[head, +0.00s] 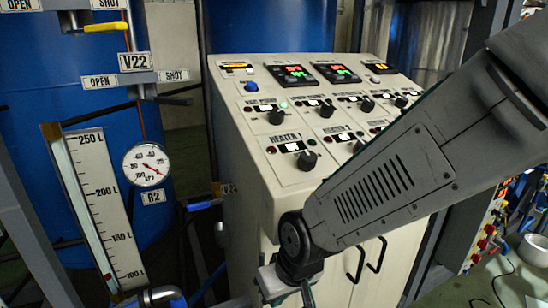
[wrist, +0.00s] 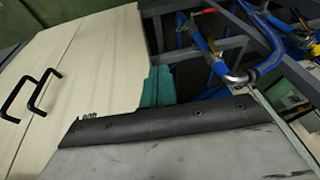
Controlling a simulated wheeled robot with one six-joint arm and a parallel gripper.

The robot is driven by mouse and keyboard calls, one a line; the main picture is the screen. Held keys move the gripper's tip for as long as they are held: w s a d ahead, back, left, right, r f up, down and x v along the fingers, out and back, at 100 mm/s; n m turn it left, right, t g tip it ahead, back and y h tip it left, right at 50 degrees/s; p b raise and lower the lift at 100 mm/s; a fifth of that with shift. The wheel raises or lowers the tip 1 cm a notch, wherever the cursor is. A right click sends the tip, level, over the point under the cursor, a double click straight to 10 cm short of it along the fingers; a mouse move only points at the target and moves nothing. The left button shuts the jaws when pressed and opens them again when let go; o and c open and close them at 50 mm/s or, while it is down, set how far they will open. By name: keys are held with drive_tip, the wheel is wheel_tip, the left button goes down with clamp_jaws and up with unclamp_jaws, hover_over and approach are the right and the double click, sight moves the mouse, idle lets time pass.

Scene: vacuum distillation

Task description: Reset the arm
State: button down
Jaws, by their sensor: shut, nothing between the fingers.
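My arm comes in from the right of the head view, a dark grey link slanting down to a black wrist joint in front of the cream control cabinet (head: 238,200). My gripper (head: 290,284) is at the lower middle of that view, small and partly cut off by the bottom edge. It is shut and holds nothing. Its fingertips are hard to make out. In the wrist view, a grey panel with a dark edge, part of my own body, fills the bottom. The cabinet doors with black handles (wrist: 30,98) show to its left.
The cabinet's sloped top carries knobs, switches and lit displays (head: 291,75). Left of it stand a level gauge (head: 105,207), a round dial (head: 147,164), valve V22 with a yellow handle (head: 105,27) and a blue tank (head: 60,80). Blue pipes (wrist: 215,65) and grey frame bars crowd the wrist view's right.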

drive_tip(key=s+d+r+m+h, duration=0.1)
drive_tip(key=s+d+r, duration=0.3)
drive_tip(key=d, duration=0.4)
drive_tip(key=s+d+r+m, duration=0.2)
drive_tip(key=s+d+r, duration=0.2)
drive_tip(key=d, duration=0.5)
drive_tip(key=s+d+r+m+h, duration=0.1)
drive_tip(key=s+d+r, duration=0.3)
drive_tip(key=d+r, duration=0.4)
drive_tip(key=shift+s+d+m+g+h, duration=0.25)
drive_tip(key=shift+d+m, duration=0.2)
drive_tip(key=shift+m, duration=0.35)
